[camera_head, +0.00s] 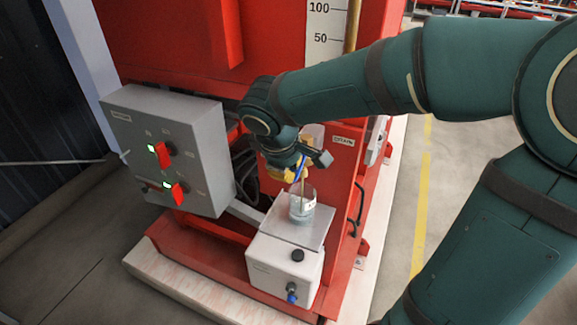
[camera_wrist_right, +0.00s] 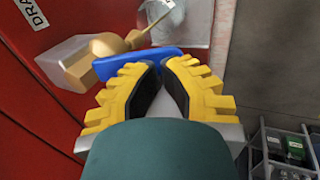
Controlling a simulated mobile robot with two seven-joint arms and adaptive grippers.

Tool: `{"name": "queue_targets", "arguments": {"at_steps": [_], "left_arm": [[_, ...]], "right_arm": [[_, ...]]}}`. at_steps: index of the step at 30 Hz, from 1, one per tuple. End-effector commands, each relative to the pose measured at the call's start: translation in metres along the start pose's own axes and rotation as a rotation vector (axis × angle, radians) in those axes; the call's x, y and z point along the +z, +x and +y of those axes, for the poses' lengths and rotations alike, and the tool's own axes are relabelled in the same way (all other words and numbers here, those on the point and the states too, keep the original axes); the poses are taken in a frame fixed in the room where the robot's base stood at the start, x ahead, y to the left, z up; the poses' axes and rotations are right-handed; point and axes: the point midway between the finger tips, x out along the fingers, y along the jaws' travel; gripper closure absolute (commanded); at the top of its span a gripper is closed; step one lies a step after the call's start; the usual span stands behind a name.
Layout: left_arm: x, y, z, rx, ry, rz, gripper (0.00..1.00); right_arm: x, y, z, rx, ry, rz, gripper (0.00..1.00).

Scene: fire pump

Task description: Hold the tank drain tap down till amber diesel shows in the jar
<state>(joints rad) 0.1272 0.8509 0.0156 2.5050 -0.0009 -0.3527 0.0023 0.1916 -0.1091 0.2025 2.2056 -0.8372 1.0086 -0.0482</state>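The clear jar (camera_head: 302,203) stands upright on a grey plate, with dull grey-blue liquid low in it. A thin tan streak runs down into it from the tap. The brass drain tap (camera_wrist_right: 112,58) has a blue lever (camera_wrist_right: 140,64), which also shows in the head view (camera_head: 299,169). My right gripper (camera_wrist_right: 160,66) has its yellow fingers close together at the tips, against or just above the lever; exact contact is hidden. In the head view my right gripper (camera_head: 300,168) is above the jar and partly hides the tap. My left gripper is out of view.
A grey control box (camera_head: 180,135) with two lit red switches is on the left. A white container (camera_head: 284,270) with a blue fitting sits below the jar's plate (camera_head: 278,231). A red tank with a level scale (camera_head: 326,30) rises behind. Floor is open at right.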

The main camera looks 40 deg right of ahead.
Motion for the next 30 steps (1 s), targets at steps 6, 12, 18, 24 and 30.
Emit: {"name": "queue_targets", "arguments": {"at_steps": [6,12,18,24,30], "left_arm": [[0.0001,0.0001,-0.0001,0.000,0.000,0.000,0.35],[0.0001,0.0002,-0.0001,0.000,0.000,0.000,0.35],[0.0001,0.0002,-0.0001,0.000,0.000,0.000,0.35],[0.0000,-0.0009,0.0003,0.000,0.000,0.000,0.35],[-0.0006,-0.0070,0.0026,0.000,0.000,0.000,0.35]], "right_arm": [[0.0000,0.0003,-0.0001,0.000,0.000,0.000,1.00],[0.0000,0.0003,-0.0002,-0.001,0.000,0.000,1.00],[0.0000,0.0003,-0.0002,-0.001,-0.001,0.000,1.00],[0.0000,-0.0010,0.0004,0.000,0.000,0.000,1.00],[-0.0001,-0.0087,0.0037,0.000,0.000,0.000,1.00]]}}
